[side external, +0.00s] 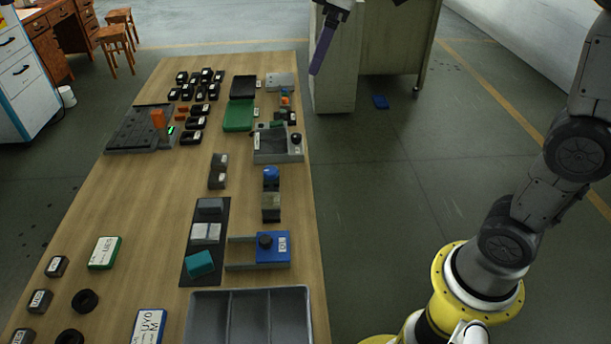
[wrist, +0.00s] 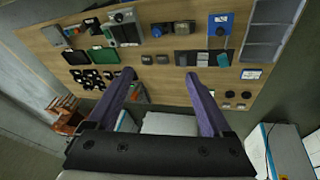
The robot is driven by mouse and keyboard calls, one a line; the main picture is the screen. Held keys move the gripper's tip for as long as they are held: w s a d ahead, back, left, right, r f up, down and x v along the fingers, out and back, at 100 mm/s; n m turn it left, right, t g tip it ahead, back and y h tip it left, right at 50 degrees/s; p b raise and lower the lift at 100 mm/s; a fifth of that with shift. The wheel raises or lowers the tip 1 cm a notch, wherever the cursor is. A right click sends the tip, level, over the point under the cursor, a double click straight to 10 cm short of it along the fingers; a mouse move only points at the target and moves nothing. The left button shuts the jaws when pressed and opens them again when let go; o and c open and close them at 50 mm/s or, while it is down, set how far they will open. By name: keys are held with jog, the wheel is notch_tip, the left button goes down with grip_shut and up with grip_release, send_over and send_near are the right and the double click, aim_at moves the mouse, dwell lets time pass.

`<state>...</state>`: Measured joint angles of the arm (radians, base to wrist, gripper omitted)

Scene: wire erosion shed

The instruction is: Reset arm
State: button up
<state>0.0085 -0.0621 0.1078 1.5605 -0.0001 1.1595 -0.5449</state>
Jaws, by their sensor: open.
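My gripper (side external: 322,50) shows at the top of the side external view, with a purple finger hanging in the air beyond the table's far right corner. In the wrist view my gripper (wrist: 163,85) has two purple fingers spread wide apart with nothing between them. It is open and empty. The wooden table (side external: 150,240) lies apart from it. In the wrist view the table (wrist: 165,70) appears beyond the fingertips.
The table holds black blocks (side external: 197,122), a dark fixture plate (side external: 130,133), a green tray (side external: 238,116), a blue-topped device (side external: 272,247) and a grey compartment bin (side external: 208,312). A pale cabinet (side external: 335,80) stands behind the gripper.

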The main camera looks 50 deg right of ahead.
jog(key=s+f+m+t, duration=0.1)
jog(key=s+m, duration=0.1)
jog(key=s, duration=1.3)
jog(key=s+f+m, duration=0.4)
jog(key=s+f, duration=0.4)
jog(key=f, duration=0.2)
jog(key=shift+s+a, duration=0.15)
jog(key=shift+s, duration=0.05)
